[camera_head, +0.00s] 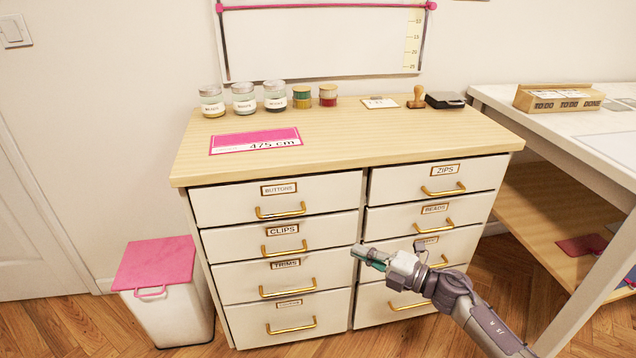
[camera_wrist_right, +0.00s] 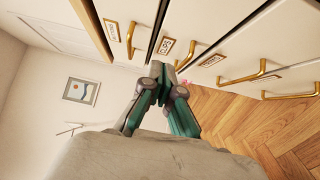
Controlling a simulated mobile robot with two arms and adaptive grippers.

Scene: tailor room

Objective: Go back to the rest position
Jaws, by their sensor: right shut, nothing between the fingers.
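My right gripper (camera_head: 364,256) is in front of the lower part of the drawer cabinet (camera_head: 362,205), near the gap between its two drawer columns. Its arm comes in from the lower right. In the right wrist view the gripper (camera_wrist_right: 157,68) shows with its two green-sided fingers together and nothing between them. It hides part of a lower right drawer and its label. I cannot tell from these frames whether it touches the cabinet front. My left gripper is in neither view.
All drawers of the cabinet look shut, with brass handles standing out. A white bin (camera_head: 172,305) with a pink lid stands at its left. A white table (camera_head: 560,140) with a wooden shelf (camera_head: 545,215) stands at the right. The wooden floor (camera_head: 480,260) is clear between them.

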